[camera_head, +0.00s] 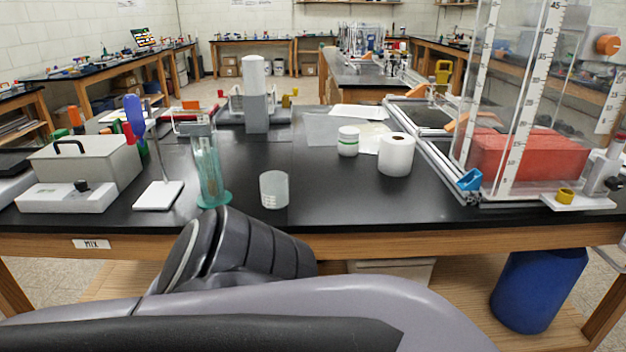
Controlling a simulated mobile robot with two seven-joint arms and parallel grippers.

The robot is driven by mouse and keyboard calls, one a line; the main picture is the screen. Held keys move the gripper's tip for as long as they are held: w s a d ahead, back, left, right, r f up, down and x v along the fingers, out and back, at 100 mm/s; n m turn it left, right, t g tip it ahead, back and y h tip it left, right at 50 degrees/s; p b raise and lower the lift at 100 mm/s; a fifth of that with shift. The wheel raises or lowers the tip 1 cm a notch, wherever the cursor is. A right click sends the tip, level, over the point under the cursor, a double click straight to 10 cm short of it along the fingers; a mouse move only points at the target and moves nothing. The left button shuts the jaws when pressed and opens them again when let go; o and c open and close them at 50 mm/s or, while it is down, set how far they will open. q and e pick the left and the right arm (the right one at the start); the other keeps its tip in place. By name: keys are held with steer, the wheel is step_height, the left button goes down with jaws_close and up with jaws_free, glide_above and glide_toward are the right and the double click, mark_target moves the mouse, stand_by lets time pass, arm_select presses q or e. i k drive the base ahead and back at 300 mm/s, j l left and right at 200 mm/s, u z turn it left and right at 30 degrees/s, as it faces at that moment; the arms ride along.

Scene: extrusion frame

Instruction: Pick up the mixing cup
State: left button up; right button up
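A small translucent whitish cup (273,190), which looks like the mixing cup, stands upright on the black table top (330,205) near its front edge. Faint markings show on its side. A dark grey link of my own arm is in front of the table, just below the cup, and its upper end comes close to the cup in the picture. Whether they touch I cannot tell, but they look apart. Neither of my grippers shows in the view.
A teal-tinted clear cylinder (209,172) stands left of the cup, beside a stand with a white base (157,195). A grey box (85,165) is farther left. A white roll (396,154) and a lidded jar (348,141) stand behind right. A clear tank (530,110) fills the right. Table between is clear.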

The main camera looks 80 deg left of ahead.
mark_target(273, 185)
steer(key=u, duration=2.7)
steer(key=j, duration=0.1)
